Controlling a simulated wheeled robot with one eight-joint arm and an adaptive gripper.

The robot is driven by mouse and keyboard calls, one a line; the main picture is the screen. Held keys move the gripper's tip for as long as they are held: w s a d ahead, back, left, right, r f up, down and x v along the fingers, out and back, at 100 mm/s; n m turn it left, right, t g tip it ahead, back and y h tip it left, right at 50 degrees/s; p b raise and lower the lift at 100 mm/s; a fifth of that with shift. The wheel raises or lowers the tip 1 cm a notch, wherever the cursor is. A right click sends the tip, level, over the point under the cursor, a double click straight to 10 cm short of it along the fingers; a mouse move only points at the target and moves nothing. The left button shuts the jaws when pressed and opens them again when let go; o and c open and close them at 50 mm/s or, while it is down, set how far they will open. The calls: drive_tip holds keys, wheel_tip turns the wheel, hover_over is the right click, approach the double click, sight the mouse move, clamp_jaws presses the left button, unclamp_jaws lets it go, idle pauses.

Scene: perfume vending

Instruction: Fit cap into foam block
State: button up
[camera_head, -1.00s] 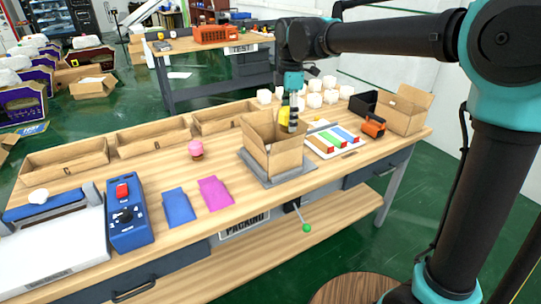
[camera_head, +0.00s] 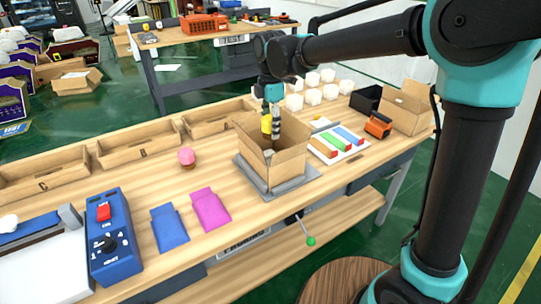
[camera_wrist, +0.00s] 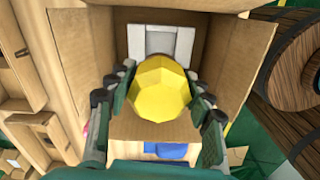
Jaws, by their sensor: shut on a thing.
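A yellow faceted cap (camera_wrist: 163,90) sits between the two dark green fingers of my gripper (camera_wrist: 162,98), which is shut on it. In the head view my gripper (camera_head: 270,125) is at the open top of a cardboard box (camera_head: 283,168), with the yellow cap (camera_head: 266,124) at its left side. In the wrist view a pale grey-white block (camera_wrist: 160,38), probably the foam block, lies in the box beyond the cap. The cap looks apart from it. The cap's underside and part of the block are hidden.
The box's raised flaps and walls (camera_wrist: 88,50) stand close around my gripper. The box rests on a grey plate (camera_head: 290,187). A pink-topped jar (camera_head: 186,157) stands left of it, and a tray of coloured bars (camera_head: 338,142) lies to the right.

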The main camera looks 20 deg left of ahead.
wheel_tip(320, 180, down, 12)
drive_tip(key=shift+r, duration=0.2)
drive_tip(key=shift+f, duration=0.45)
drive_tip(key=o, duration=0.9)
drive_tip(key=shift+s, duration=0.1)
drive_tip(key=shift+o, duration=1.3)
drive_tip(key=shift+f, duration=0.15)
drive_tip(key=shift+o, duration=0.7)
wheel_tip(320, 180, up, 13)
drive_tip(key=shift+r, duration=0.1)
